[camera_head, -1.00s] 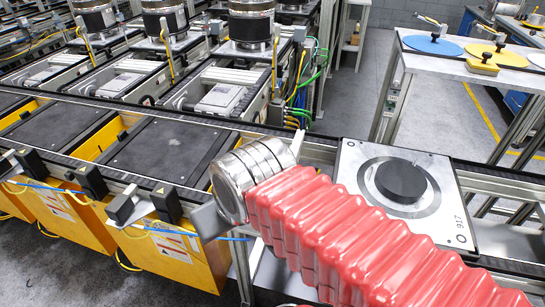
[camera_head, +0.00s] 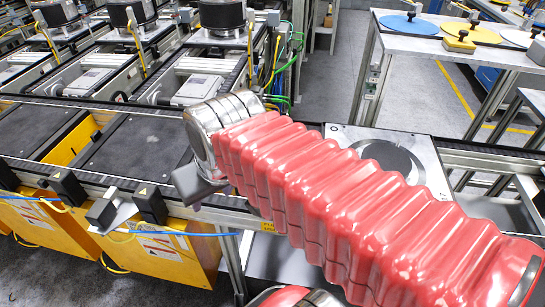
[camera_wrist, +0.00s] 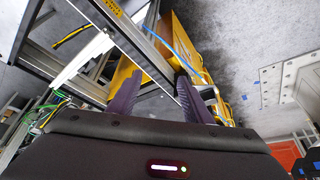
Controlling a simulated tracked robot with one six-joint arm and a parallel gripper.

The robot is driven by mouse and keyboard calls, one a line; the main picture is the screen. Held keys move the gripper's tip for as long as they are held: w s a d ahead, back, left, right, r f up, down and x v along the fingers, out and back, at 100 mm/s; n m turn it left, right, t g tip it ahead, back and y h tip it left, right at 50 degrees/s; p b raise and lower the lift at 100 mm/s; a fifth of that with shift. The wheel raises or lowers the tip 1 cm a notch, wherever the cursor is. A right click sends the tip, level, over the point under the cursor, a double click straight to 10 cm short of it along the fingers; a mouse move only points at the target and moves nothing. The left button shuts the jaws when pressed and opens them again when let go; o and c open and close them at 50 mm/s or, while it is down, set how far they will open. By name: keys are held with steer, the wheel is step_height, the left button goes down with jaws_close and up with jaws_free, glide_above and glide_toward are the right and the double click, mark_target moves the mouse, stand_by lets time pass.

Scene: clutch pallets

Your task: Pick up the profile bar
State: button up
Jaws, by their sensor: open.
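My gripper (camera_wrist: 158,95) shows in the wrist view as two dark purple fingers. They are spread apart with nothing between them. A long grey metal profile rail (camera_wrist: 128,38) runs beyond the fingers, apparently part of the conveyor frame. A short pale bar (camera_wrist: 82,58) lies to the left of the fingers, apart from them. I cannot tell which of these, if either, is the profile bar. In the head view my red ribbed arm cover reaches over the conveyor, and my fingers cannot be made out there.
Yellow boxes (camera_head: 165,250) with black blocks and blue hoses stand along the conveyor's front. Dark pallets (camera_head: 130,150) lie on the conveyor. A white plate with a round disc (camera_head: 395,155) is partly behind my arm. A table with coloured discs (camera_head: 475,40) stands at back right.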

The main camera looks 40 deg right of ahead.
steer(key=w+d+f+m+g, duration=0.1)
steer(key=w+d+m, duration=0.3)
steer(key=d, duration=0.8)
steer(key=w+d+f+m+g, duration=0.1)
steer(key=w+d+m+g, duration=0.3)
steer(key=d, duration=0.9)
steer(key=w+m, duration=0.1)
steer(key=w, duration=0.2)
steer(key=shift+d, duration=0.25)
steer(key=shift+f, duration=0.1)
steer(key=shift+f, duration=4.3)
steer(key=shift+a+f, duration=0.1)
steer(key=shift+f, duration=2.45)
